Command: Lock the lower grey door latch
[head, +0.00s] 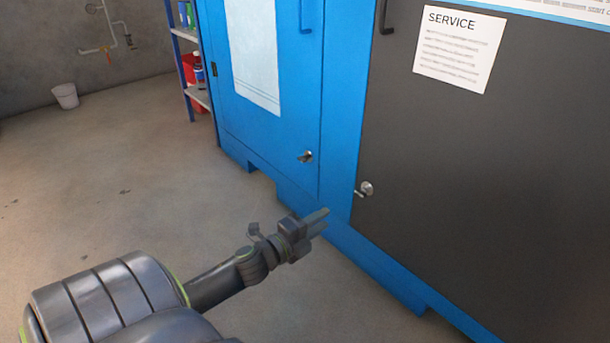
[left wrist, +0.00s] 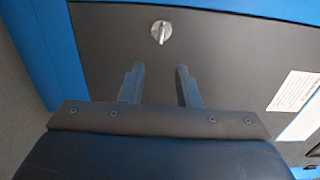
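The lower grey door latch (head: 365,189) is a small silver turn-knob near the lower left edge of the dark grey door (head: 480,170). It also shows in the left wrist view (left wrist: 161,31), just beyond my fingertips, with its handle standing about upright in that picture. My left gripper (head: 322,218) is in front of the cabinet, below and to the left of the latch in the head view. In the left wrist view its two fingers (left wrist: 159,68) are apart with nothing between them. The gripper and the latch appear apart. My right gripper is not in view.
Door handles (head: 384,18) sit higher up. A service notice (head: 459,48) is on the grey door. A shelf (head: 190,60) and a white bucket (head: 65,95) stand behind. The floor at left is clear.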

